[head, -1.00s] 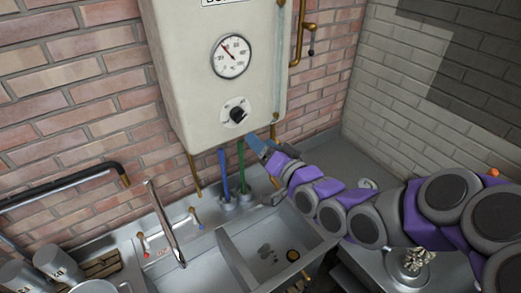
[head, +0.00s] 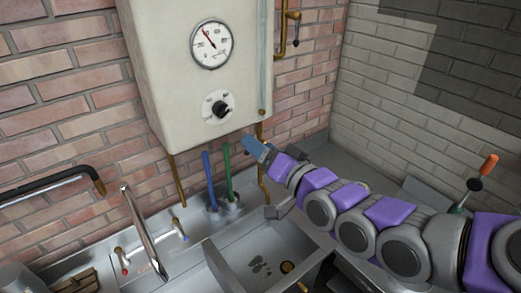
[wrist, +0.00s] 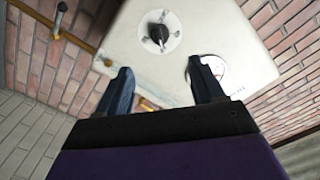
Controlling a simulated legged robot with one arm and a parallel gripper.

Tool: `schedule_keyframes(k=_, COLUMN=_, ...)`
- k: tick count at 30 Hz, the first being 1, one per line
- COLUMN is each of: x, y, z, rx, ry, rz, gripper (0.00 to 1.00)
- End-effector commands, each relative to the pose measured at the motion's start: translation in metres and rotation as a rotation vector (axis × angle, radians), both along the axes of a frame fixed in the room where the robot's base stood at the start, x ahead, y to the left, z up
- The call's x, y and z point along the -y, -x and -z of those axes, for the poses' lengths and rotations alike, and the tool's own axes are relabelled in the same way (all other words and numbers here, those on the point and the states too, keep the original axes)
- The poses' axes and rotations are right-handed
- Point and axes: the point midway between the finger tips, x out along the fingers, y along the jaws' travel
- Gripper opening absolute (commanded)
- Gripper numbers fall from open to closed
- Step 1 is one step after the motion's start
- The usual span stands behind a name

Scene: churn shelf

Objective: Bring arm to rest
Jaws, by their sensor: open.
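My gripper (head: 257,148) is at the end of my purple and grey arm, in front of the brick wall just below and right of the white boiler (head: 165,75). In the wrist view my gripper (wrist: 158,88) shows two blue fingers spread apart with nothing between them. The boiler's black knob (head: 221,109) and round gauge (head: 212,45) are left of and above the gripper. In the wrist view the knob (wrist: 158,34) lies beyond the fingers, apart from them. The right fingertip partly covers the gauge there.
A metal sink (head: 262,262) with a tap (head: 143,230) stands below the boiler. Blue and green pipes (head: 227,170) run down to the counter. A brass pipe (head: 284,35) runs right of the boiler. An orange-tipped handle (head: 488,165) stands at the right.

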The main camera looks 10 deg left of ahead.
Motion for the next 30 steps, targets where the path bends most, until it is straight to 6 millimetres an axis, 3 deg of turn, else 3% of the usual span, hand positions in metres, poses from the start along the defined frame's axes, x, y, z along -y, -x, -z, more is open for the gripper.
schedule_keyframes(k=7, x=0.000, y=0.000, z=0.001, rx=-0.001, ry=0.003, rz=0.001, gripper=0.68)
schedule_keyframes(k=10, x=0.004, y=0.001, z=0.011, rx=-0.018, ry=0.050, rz=0.009, gripper=0.68)
schedule_keyframes(k=14, x=0.023, y=0.005, z=0.052, rx=-0.091, ry=0.228, rz=0.043, gripper=0.68)
schedule_keyframes(k=17, x=0.053, y=0.017, z=0.096, rx=-0.191, ry=0.426, rz=0.079, gripper=0.68)
schedule_keyframes(k=21, x=0.108, y=0.048, z=0.150, rx=-0.369, ry=0.687, rz=0.122, gripper=0.68)
schedule_keyframes(k=24, x=0.149, y=0.081, z=0.178, rx=-0.510, ry=0.843, rz=0.143, gripper=0.68)
schedule_keyframes(k=26, x=0.172, y=0.105, z=0.192, rx=-0.602, ry=0.922, rz=0.151, gripper=0.68)
schedule_keyframes(k=30, x=0.216, y=0.169, z=0.210, rx=-0.826, ry=1.059, rz=0.148, gripper=0.68)
